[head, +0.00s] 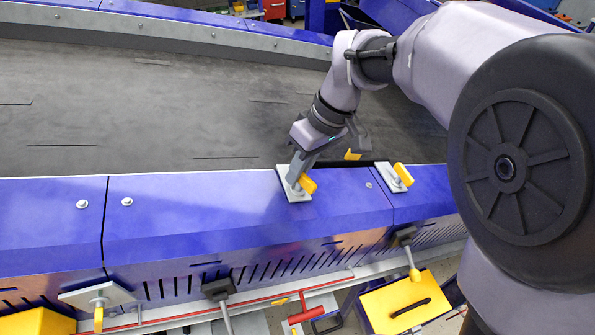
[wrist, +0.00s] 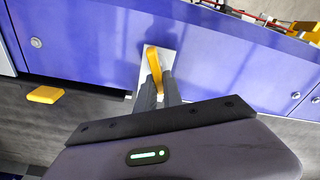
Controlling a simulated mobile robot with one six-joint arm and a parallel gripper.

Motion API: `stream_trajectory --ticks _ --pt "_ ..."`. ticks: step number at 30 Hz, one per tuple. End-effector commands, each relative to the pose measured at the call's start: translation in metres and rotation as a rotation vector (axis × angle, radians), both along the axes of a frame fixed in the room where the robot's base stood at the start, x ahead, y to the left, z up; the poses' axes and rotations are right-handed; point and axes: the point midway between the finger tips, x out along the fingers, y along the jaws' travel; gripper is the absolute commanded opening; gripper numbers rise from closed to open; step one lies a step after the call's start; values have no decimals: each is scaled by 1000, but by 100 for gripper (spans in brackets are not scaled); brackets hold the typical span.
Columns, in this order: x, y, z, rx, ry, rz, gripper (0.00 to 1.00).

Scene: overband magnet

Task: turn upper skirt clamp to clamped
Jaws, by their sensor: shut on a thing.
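A yellow clamp handle (head: 308,185) sits on a pale grey plate (head: 297,195) at the belt-side edge of the blue skirt cover. My gripper (head: 298,172) reaches down from the belt side and is shut on this handle. In the wrist view the handle (wrist: 153,70) stands between my two dark fingers (wrist: 158,88), its yellow end sticking out past them. The fingers hide its lower part and some of the plate. A second yellow handle (head: 402,174) on a similar plate is to the right, apart from my gripper.
A dark belt (head: 180,110) spreads behind the blue cover (head: 220,205). A yellow block (head: 352,154) shows at the belt's near edge, beside my wrist. Levers with yellow ends (head: 414,274) hang along the front. A yellow box (head: 405,300) stands below.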

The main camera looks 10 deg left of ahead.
Motion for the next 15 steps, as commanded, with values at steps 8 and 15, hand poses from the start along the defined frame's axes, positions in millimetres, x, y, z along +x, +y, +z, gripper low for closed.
stream_trajectory --ticks 8,15 --pt "3 -2 -1 -37 60 -213 0" --pt "4 -4 -2 -59 98 -345 0"
